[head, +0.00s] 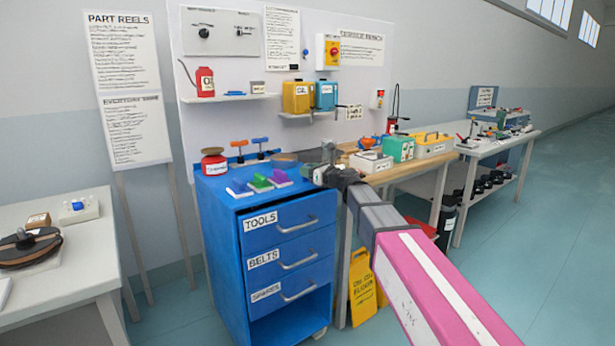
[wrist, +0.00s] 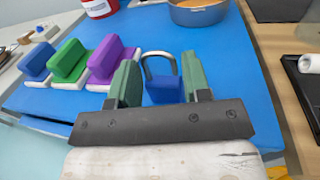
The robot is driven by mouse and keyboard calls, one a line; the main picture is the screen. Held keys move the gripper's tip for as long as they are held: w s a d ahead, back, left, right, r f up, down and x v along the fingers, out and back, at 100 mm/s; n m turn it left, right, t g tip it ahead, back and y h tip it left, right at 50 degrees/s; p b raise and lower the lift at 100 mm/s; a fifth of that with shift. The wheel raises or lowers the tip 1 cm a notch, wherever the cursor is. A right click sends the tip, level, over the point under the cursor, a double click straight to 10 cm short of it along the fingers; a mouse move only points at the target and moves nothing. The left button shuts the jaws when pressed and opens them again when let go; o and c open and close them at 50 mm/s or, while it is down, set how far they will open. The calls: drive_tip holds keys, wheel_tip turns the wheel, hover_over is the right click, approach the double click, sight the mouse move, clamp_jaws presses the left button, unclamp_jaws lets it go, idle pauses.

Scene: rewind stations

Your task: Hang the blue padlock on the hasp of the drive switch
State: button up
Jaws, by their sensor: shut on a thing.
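My gripper (wrist: 162,76) has green fingers shut on the blue padlock (wrist: 165,90), whose grey shackle loop stands up between them in the wrist view. In the head view my gripper (head: 327,172) is over the right edge of the blue tool cabinet's top; the padlock cannot be made out there. A red rotary switch on a yellow plate (head: 333,50) is on the wall panel above the bench, behind and above my gripper. I cannot read its label or make out a hasp, so I cannot tell whether it is the drive switch.
The blue cabinet (head: 222,222) carries blue, green and purple blocks (head: 260,183), a red tin (head: 214,165) and a brown-filled pan (wrist: 198,12). A shelf with yellow and blue cans (head: 325,95) juts from the panel. A wooden bench with boxes (head: 400,149) stands at right.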

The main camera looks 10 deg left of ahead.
drive_tip(key=shift+r, duration=0.1)
drive_tip(key=shift+r, duration=0.55)
wheel_tip(320, 180, up, 2)
drive_tip(key=shift+r, duration=0.2)
drive_tip(key=s+d+r, duration=0.2)
drive_tip(key=s+r, duration=0.5)
drive_tip(key=s, duration=0.4)
drive_tip(key=shift+s+d+r, duration=0.15)
drive_tip(key=shift+s+d, duration=0.05)
drive_tip(key=shift+d, duration=0.05)
